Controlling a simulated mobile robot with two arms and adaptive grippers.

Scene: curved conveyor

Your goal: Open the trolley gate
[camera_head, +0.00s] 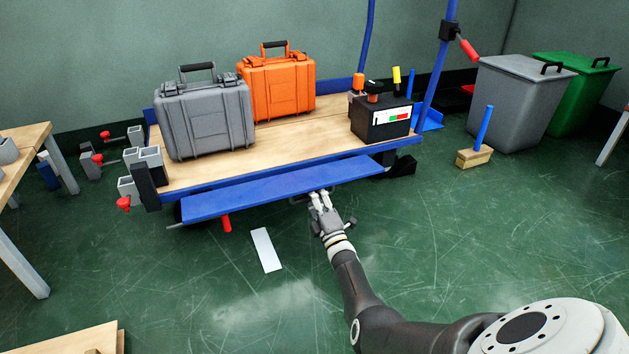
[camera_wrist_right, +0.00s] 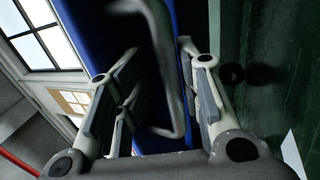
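The blue trolley gate (camera_head: 285,187) is a long flat panel along the trolley's near side. It lies tilted outward, just below the edge of the wooden deck. My right gripper (camera_head: 318,197) is at the gate's lower edge, right of its middle. In the right wrist view, a grey U-shaped handle (camera_wrist_right: 172,70) stands out from a blue surface. The fingers of my right gripper (camera_wrist_right: 158,62) are apart, one on each side of the handle's bar. I cannot tell whether they touch it. The fingertips partly hide the handle in the head view. My left gripper is not in view.
The trolley deck (camera_head: 290,140) carries a grey case (camera_head: 205,120), an orange case (camera_head: 277,88) and a black box (camera_head: 380,118). A white strip (camera_head: 266,250) lies on the floor. A wooden block (camera_head: 474,157) and a grey bin (camera_head: 515,100) stand right.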

